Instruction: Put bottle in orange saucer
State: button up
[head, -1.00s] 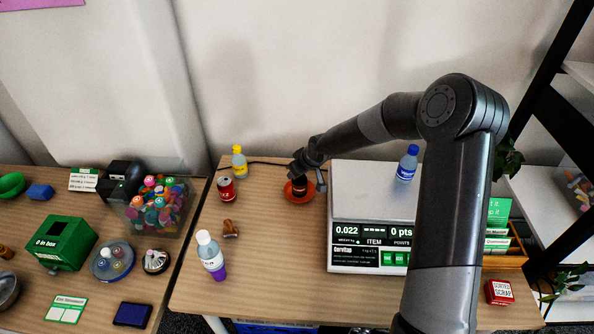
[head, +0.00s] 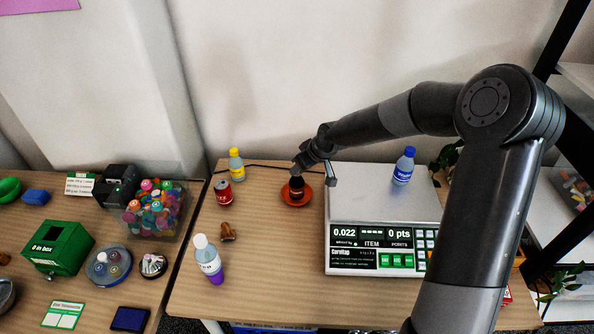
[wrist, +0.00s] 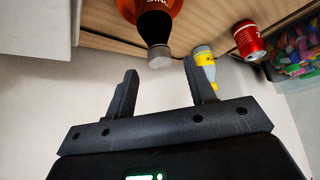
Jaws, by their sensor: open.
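A dark bottle with a grey cap (wrist: 154,27) stands in the orange saucer (head: 286,198). In the head view the bottle (head: 297,184) is small and dark, with its top close to my gripper. In the wrist view the orange saucer (wrist: 127,8) shows around the bottle, partly cut off by the top edge. My gripper (wrist: 161,66) is open, and its fingers hold nothing. The bottle's cap lies just beyond the gap between the fingertips. In the head view my gripper (head: 314,173) is just above and right of the bottle.
A scale (head: 345,215) stands close on the right, bearing a blue-capped bottle (head: 403,167). A yellow bottle (head: 236,165), a red can (head: 223,193), a brown figure (head: 227,232) and a white-and-purple bottle (head: 209,261) stand left. The table in front of the saucer is clear.

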jog(key=s+d+r+m+h, duration=0.2)
jog(key=s+d+r+h, duration=0.1)
jog(key=s+d+r, duration=0.45)
jog(key=s+d+r+m+h, duration=0.25)
jog(key=s+d+r, duration=0.25)
jog(key=s+r, duration=0.5)
jog(key=s+d+r+m, duration=0.2)
jog(key=s, duration=0.7)
jog(key=s+d+r+m+t, duration=0.1)
jog(key=s+d+r+m, duration=0.1)
jog(key=s, duration=0.7)
jog(key=shift+s+d+r+y, duration=0.2)
jog(key=shift+s+d+y, duration=0.05)
jog(key=shift+d+y, duration=0.25)
